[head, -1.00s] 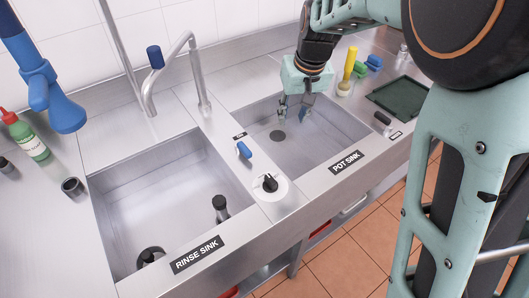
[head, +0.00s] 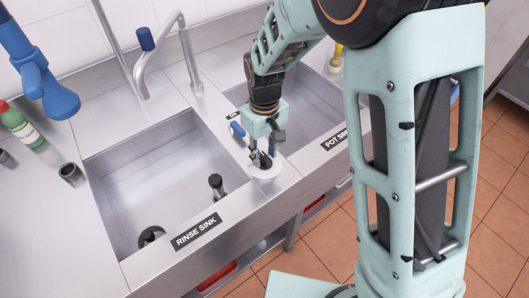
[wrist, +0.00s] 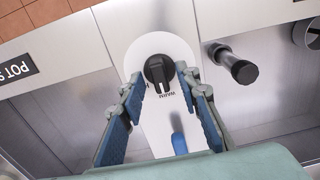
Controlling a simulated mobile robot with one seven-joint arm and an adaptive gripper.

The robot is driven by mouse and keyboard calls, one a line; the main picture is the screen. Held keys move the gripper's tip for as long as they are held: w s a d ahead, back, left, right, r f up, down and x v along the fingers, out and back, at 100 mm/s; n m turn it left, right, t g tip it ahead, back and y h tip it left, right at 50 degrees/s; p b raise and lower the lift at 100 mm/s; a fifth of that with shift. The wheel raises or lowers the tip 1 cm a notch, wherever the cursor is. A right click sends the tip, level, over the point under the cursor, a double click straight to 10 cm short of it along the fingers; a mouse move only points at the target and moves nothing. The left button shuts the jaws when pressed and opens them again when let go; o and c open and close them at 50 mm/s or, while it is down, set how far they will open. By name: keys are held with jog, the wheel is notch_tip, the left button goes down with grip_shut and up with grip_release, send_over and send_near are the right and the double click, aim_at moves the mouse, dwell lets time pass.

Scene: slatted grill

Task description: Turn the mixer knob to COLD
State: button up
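The mixer knob (wrist: 158,70) is a black knob on a round white dial between the two sinks. In the wrist view its ridge runs roughly up and down the picture, with its lower end near the printed word WARM. No COLD mark is readable. My gripper (wrist: 159,82) is open, with a blue-padded finger on either side of the knob and small gaps showing. In the head view my gripper (head: 262,156) points down over the white dial (head: 268,176) and mostly hides the knob.
A blue lever (wrist: 179,143) lies close to the dial, below my fingers in the wrist view. A black-topped post (wrist: 240,70) stands in the rinse sink (head: 135,190). The pot sink (head: 305,105) lies to the right. A faucet (head: 187,55) rises behind.

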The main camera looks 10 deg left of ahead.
jog(key=shift+f, duration=0.35)
grip_shut()
jog(key=shift+n, duration=0.3)
jog(key=shift+n+b, duration=0.45)
jog(key=shift+n, duration=0.45)
jog(key=n, duration=0.3)
jog(key=shift+n, duration=0.3)
jog(key=n, duration=0.6)
jog(key=shift+r+p, duration=0.1)
jog(key=shift+p, duration=0.3)
jog(key=shift+n, duration=0.3)
